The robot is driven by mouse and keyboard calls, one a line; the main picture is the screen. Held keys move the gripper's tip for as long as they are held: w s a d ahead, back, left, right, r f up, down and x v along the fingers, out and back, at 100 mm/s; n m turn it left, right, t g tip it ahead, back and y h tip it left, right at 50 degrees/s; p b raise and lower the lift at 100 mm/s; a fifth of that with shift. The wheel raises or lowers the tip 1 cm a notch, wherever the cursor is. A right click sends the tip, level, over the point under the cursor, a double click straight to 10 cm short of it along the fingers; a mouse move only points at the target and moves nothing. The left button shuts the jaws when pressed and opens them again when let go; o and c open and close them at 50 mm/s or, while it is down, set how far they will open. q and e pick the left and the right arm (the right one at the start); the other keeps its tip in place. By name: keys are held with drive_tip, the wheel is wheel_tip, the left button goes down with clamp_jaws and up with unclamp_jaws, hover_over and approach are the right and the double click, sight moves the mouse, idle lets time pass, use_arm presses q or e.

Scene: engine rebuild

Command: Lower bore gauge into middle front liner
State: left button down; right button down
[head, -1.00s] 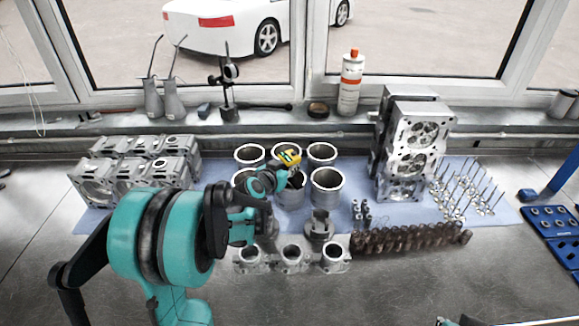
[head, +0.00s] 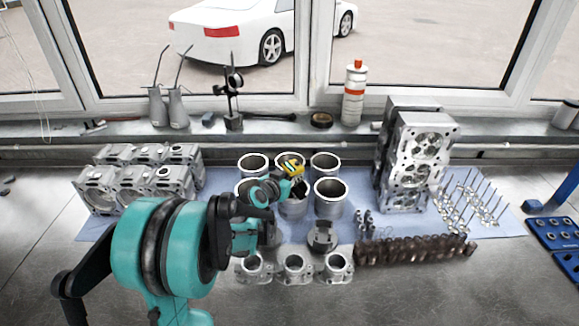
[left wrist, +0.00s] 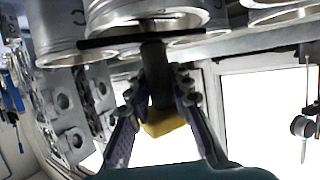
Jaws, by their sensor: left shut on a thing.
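My left gripper (head: 291,179) is shut on the bore gauge, whose yellow head (head: 293,166) shows above the fingers. The gauge stands over the mouth of the middle front liner (head: 294,208), a grey metal cylinder partly hidden by the gripper. In the left wrist view, the fingers (left wrist: 163,105) hold the gauge's dark body (left wrist: 155,75), with the yellow part (left wrist: 165,121) between them. A thin dark bar crosses in front of a liner there. I cannot tell how deep the gauge's lower end is. My right gripper is not in view.
The left front liner (head: 243,187) and right front liner (head: 330,196) stand close on either side. Three more liners (head: 289,160) form the back row. Pistons (head: 322,237) and small castings (head: 295,268) lie in front. A cylinder head (head: 415,160) stands right.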

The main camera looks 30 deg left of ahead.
sight(293, 165)
use_arm(q)
drive_tip(key=shift+r, duration=0.1)
drive_tip(key=shift+r+p, duration=2.25)
drive_tip(key=shift+r, duration=0.75)
